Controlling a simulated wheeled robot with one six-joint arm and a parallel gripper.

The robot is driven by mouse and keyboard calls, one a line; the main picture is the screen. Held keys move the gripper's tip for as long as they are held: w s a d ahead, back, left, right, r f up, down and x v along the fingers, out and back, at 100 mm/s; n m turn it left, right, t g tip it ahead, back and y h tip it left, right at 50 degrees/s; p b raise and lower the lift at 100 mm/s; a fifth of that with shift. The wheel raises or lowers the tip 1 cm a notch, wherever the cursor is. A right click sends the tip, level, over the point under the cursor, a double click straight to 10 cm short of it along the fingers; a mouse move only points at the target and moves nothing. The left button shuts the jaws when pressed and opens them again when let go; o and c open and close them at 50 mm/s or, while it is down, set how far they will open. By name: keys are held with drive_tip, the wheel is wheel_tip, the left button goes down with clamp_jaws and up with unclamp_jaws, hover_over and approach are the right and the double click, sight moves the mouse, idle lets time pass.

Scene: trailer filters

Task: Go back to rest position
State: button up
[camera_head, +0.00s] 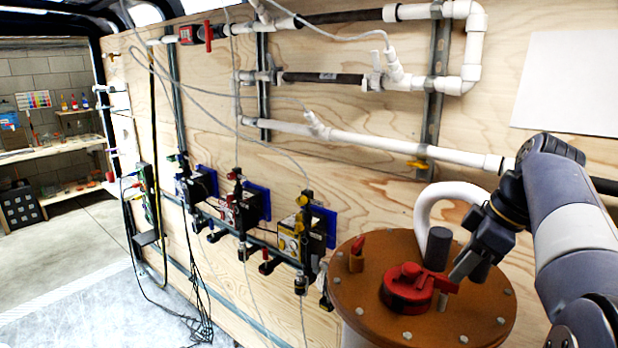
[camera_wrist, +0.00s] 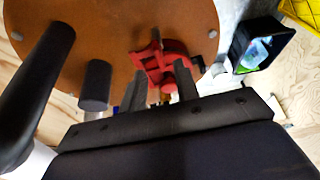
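My gripper (camera_head: 462,276) is at the right in the head view, reaching down over the brown round lid (camera_head: 370,318) of a tank. In the wrist view its two fingers (camera_wrist: 160,88) stand apart. A red valve handle (camera_head: 408,284) sits on the lid just left of the fingers. In the wrist view the red handle (camera_wrist: 160,62) lies just past the fingertips, and part of it shows between them. I cannot tell whether the fingers touch it. My arm (camera_head: 575,225) is bent and extends along the right edge.
A dark cylinder (camera_head: 438,248) and a thick white hose (camera_head: 432,205) rise from the lid close to my gripper. White pipes (camera_head: 400,148) run along the wooden wall behind. Several pump units (camera_head: 305,235) hang at the middle. Open floor (camera_head: 75,255) lies at the left.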

drive_tip(key=shift+x, duration=1.9)
